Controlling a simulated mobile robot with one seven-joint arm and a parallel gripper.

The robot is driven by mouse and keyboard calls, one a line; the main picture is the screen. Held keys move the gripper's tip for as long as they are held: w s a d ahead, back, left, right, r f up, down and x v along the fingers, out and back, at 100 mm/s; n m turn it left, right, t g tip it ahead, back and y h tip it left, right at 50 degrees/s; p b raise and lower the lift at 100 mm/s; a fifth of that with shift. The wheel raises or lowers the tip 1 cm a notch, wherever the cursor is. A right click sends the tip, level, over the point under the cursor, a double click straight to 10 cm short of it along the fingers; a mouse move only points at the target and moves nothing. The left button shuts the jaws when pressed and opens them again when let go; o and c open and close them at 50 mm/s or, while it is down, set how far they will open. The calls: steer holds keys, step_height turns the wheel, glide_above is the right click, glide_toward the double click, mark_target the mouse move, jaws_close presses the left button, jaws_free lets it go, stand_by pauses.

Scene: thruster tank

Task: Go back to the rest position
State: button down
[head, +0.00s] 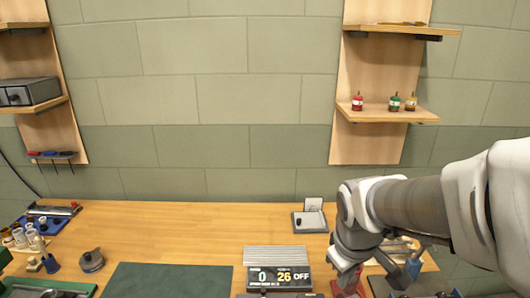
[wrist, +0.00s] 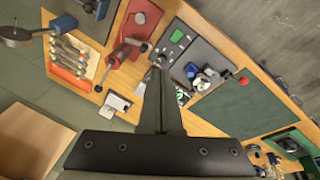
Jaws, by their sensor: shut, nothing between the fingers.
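My gripper (wrist: 160,76) shows in the wrist view as a dark base with its two fingers together and nothing between them. It is above the workbench, and the bench top and tools lie below it. In the head view my arm reaches in from the right, and its wrist end is over the right part of the wooden bench (head: 190,222). The fingers cannot be clearly made out there.
A display box (head: 278,279) stands at the bench front beside my wrist. A green mat (head: 170,281) lies left of it. Shelves with small bottles (head: 394,103) hang behind. The bench's middle back is clear.

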steer(key=s+a+r+m+t+y, duration=0.1)
steer(key=s+r+m+t, duration=0.1)
steer(key=s+r+m, duration=0.3)
steer(key=shift+s+r+m+t, duration=0.3)
steer(key=shift+s+r+t, duration=0.1)
steer(key=shift+s+r, duration=1.65)
